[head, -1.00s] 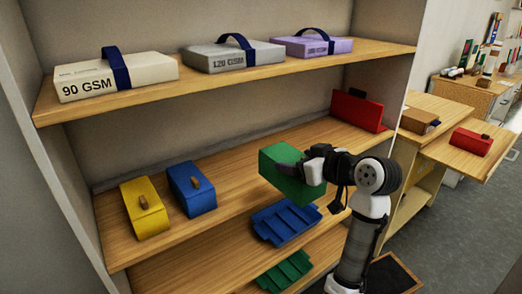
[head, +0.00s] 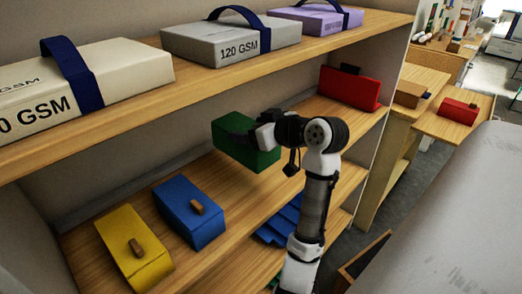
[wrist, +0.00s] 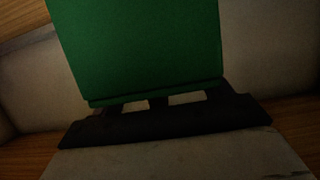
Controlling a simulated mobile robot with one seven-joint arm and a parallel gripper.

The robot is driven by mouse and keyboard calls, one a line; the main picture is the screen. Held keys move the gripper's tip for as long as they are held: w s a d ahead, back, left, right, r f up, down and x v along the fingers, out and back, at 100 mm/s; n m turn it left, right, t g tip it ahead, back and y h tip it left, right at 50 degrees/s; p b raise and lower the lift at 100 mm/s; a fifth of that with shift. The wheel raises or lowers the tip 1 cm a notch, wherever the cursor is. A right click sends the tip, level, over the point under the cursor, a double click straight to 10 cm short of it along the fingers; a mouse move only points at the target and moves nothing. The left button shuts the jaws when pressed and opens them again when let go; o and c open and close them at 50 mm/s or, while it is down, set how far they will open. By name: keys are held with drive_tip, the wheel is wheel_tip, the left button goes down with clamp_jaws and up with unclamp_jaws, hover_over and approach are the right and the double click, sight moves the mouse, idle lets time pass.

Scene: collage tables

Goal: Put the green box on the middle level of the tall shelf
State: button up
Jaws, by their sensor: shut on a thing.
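The green box (head: 246,148) is in my gripper (head: 258,134), at the middle level of the tall shelf (head: 268,192). In the head view it is right of the blue box and left of the red box. I cannot tell for sure whether its underside touches the board. In the wrist view the green box (wrist: 140,50) fills the upper middle, with the dark gripper (wrist: 160,118) across its near edge. The fingertips are partly hidden by the box and the wrist.
A yellow box (head: 134,248), a blue box (head: 192,212) and a red box (head: 348,88) stand on the same level. Paper packs (head: 232,40) with blue straps lie on the level above. A blue tray (head: 280,224) is below. Bare board lies between the blue and red boxes.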

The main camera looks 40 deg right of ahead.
sight(270, 164)
wheel_tip(270, 164, down, 10)
drive_tip(key=shift+r+p, duration=0.15)
drive_tip(key=shift+p, duration=0.8)
drive_tip(key=o, duration=1.3)
drive_tip(key=shift+s+r, duration=0.1)
drive_tip(key=b+v, duration=0.2)
drive_tip(key=v, duration=0.9)
drive_tip(key=shift+s+d+r+b, duration=0.1)
drive_tip(key=shift+s+r+b, duration=0.05)
drive_tip(key=shift+s+b, duration=0.25)
